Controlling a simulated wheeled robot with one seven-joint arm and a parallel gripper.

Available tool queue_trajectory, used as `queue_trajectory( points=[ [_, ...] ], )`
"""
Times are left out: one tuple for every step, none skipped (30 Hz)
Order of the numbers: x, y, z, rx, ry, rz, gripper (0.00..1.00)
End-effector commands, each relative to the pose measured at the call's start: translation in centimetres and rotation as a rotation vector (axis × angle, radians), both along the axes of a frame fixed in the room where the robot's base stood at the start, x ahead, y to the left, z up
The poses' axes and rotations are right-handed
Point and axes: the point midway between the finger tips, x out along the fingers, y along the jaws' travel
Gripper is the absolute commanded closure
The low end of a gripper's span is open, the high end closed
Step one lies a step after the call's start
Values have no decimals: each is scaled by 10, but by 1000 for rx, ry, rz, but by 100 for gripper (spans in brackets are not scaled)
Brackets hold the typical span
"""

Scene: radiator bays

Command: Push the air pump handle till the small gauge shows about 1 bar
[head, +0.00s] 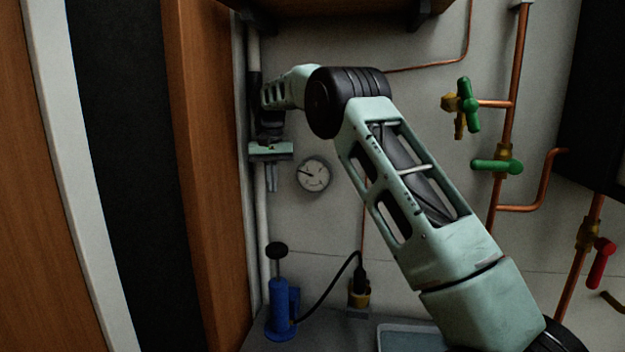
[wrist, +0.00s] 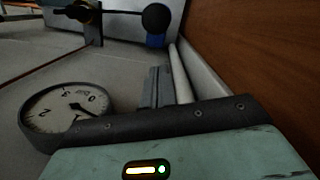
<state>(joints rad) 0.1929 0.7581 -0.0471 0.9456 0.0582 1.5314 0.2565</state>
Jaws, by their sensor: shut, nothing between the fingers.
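The blue air pump (head: 281,312) stands upright on the grey surface at the lower left of the head view. Its handle, a black round knob (head: 277,250) on a rod, is raised above the body. The knob also shows at the top of the wrist view (wrist: 155,18). The small round gauge (head: 313,175) is on the wall; its needle points to the upper left, and the exact reading is too small to tell. The gauge also shows in the wrist view (wrist: 66,112). My gripper (head: 271,187) is shut and empty, pointing down above the knob, clearly apart from it.
A black hose runs from the pump to a brass fitting (head: 358,291). A wooden panel (head: 208,170) and a pale vertical pipe stand close left of my gripper. Copper pipes with green valves (head: 497,166) and a red valve lever (head: 600,263) are at right. A tray (head: 405,336) lies at the bottom.

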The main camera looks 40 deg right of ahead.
Motion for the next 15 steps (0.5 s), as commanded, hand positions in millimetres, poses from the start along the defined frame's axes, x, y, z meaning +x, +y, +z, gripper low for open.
queue_trajectory(
  points=[
    [0,0,0,0,0,0,100],
    [0,0,0,0,0,0,100],
    [0,0,0,0,0,0,100],
    [0,0,0,0,0,0,100],
    [0,0,0,0,0,0,100],
    [0,0,0,0,0,0,100],
    [0,0,0,0,0,0,100],
    [0,0,0,0,0,0,100],
    [0,0,0,0,0,0,100],
    [0,0,0,0,1,0,100],
    [0,0,0,1,2,0,100],
    [-1,1,0,1,3,0,100],
    [-1,1,0,1,3,0,100],
    [-1,2,-1,1,5,0,100],
    [-2,2,-3,2,4,0,100]
  ],
)
